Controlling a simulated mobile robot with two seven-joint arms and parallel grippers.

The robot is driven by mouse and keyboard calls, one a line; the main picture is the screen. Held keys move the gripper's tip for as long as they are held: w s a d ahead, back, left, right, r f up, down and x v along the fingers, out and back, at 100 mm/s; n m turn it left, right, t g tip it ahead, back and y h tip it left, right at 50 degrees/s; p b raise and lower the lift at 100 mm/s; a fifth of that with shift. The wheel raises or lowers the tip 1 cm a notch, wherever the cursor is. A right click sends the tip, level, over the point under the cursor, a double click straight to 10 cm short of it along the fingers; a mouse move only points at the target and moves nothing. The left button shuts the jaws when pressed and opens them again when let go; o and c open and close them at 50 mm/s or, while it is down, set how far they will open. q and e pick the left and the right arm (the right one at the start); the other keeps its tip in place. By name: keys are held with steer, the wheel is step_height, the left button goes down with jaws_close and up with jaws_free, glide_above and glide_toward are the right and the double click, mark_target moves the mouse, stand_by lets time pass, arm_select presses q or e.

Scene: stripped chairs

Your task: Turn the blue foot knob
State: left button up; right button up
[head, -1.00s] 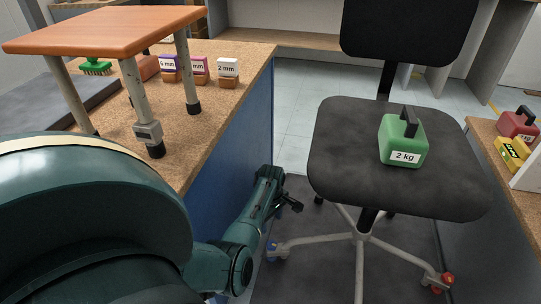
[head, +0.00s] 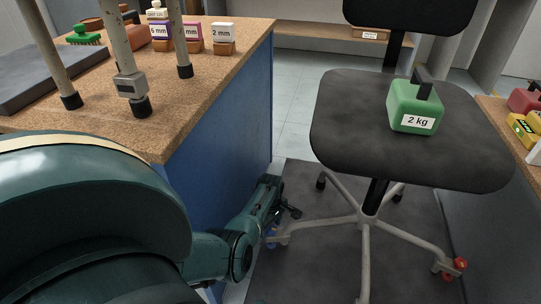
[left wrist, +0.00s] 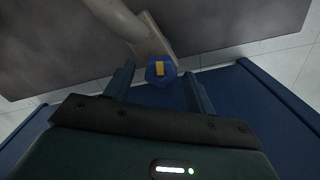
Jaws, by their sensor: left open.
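The blue foot knob (left wrist: 151,73) is at the end of a pale chair leg (left wrist: 118,18) in the left wrist view. It looks many-sided and has a yellow mark on its face. My left gripper (left wrist: 159,69) is open, with one finger on each side of the knob and visible gaps between. In the head view the left gripper (head: 290,212) is low by the chair base, and the blue knob (head: 270,237) shows partly behind my arm. Whether the fingers reach past the knob's face is hard to tell. My right gripper is not in view.
The office chair (head: 345,140) carries a green 2 kg weight (head: 402,107) on its seat. A red foot knob (head: 459,263) is on another leg. A dark mat (head: 310,270) lies under the chair.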

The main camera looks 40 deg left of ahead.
arm_select(q)
steer(key=shift+c, duration=0.4)
steer(key=c, duration=0.9)
steer(key=shift+m, duration=0.3)
